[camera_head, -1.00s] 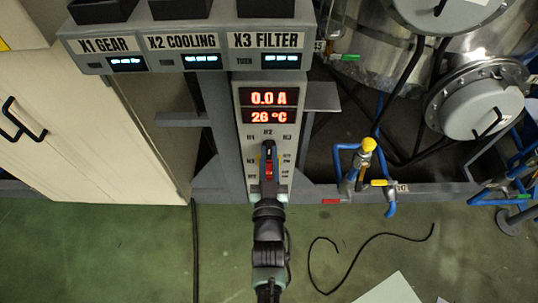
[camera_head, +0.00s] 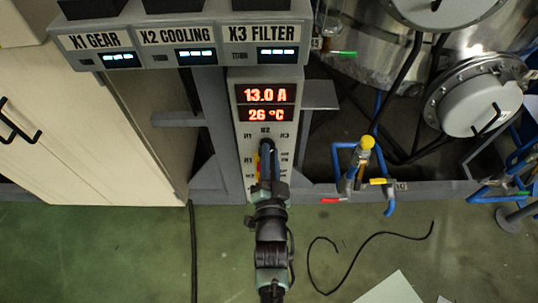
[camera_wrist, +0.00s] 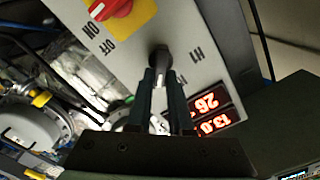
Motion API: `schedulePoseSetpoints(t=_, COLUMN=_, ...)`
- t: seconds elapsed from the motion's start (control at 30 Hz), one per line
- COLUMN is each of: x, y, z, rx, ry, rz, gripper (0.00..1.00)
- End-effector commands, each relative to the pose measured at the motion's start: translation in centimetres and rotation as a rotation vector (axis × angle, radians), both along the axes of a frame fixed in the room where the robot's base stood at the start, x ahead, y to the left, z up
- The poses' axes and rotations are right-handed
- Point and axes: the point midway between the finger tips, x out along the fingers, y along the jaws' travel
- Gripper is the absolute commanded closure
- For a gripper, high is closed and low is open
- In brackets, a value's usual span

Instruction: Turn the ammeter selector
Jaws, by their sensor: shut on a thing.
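The ammeter selector (camera_wrist: 160,56) is a dark round knob with a light pointer on the grey panel (camera_wrist: 205,45), beside the label H1. My gripper (camera_wrist: 160,74) is shut on the knob in the wrist view, a finger on each side. In the head view my gripper (camera_head: 267,148) reaches up to the panel (camera_head: 240,130) just below the H2 label and hides most of the knob. The red display (camera_head: 266,104) above reads 13.0 A and 26 °C.
A red and yellow ON/OFF switch (camera_wrist: 118,8) sits on the same panel, near my fingers. Above hangs a control box (camera_head: 180,58) labelled X1 gear, X2 cooling and X3 filter.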

Motion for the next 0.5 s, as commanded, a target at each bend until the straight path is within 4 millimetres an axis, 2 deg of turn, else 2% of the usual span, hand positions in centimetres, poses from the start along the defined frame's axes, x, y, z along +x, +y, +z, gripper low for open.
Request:
schedulePoseSetpoints(t=0.2, x=-0.05, y=-0.05, z=-0.25, rx=0.110, ry=0.002, rz=0.001, gripper=1.00)
schedulePoseSetpoints(t=0.5, x=-0.06, y=-0.15, z=-0.26, rx=0.170, ry=0.003, rz=0.000, gripper=1.00)
